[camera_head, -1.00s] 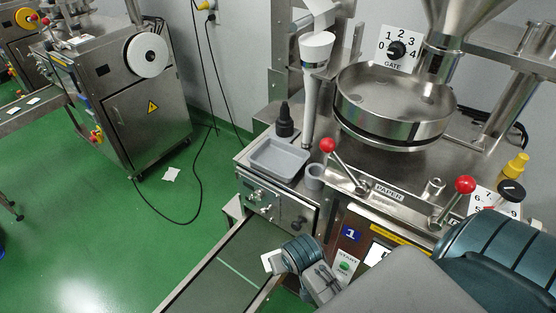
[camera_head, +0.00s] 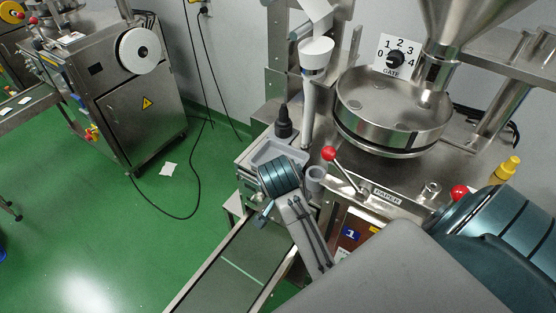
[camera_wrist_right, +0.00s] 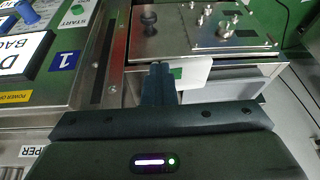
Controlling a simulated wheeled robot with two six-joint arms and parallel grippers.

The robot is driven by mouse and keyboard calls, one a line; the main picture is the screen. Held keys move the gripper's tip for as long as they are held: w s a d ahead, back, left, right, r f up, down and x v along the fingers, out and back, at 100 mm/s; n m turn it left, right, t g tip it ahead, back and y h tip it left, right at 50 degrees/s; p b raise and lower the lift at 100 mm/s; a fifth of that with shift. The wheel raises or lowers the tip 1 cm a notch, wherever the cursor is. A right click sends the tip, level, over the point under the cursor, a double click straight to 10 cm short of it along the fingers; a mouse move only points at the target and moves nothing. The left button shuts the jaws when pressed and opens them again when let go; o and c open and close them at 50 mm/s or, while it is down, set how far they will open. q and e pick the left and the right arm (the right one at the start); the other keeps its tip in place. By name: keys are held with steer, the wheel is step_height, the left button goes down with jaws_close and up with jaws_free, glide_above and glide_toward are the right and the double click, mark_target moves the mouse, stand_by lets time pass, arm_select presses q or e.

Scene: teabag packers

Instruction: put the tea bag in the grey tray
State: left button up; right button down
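The tea bag (camera_wrist_right: 196,74) is a flat white packet with a green mark. In the right wrist view it sticks out to the right from between the fingertips of my right gripper (camera_wrist_right: 161,72), which is shut on it. In the head view my right gripper (camera_head: 262,218) is in front of and below the grey tray (camera_head: 297,155); its wrist covers part of the tray's front. The tea bag cannot be made out there. The tray is a shallow open box on the steel machine top. My left gripper is not in view.
A conveyor (camera_head: 238,265) runs below my right gripper. The round steel hopper pan (camera_head: 392,110) rises behind.

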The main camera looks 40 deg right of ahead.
steer(key=w+d, duration=0.2)
steer(key=w, duration=0.2)
steer(key=shift+w+d+b, duration=0.3)
steer(key=shift+w+d, duration=0.1)
steer(key=w+d+p, duration=0.1)
steer(key=w, duration=0.2)
steer(key=w+d+p, duration=0.1)
steer(key=w+d, duration=0.1)
steer(key=w, duration=0.1)
steer(key=w+d+f+p, duration=0.1)
steer(key=w, duration=0.2)
steer(key=shift+d+p, duration=0.25)
steer(key=shift+p, duration=0.05)
step_height(320, 180, down, 3)
steer(key=shift+r+p, duration=0.15)
steer(key=shift+p, duration=0.85)
steer(key=shift+f, duration=0.5)
steer(key=c, duration=1.8)
jaws_free()
steer(key=shift+o, duration=0.2)
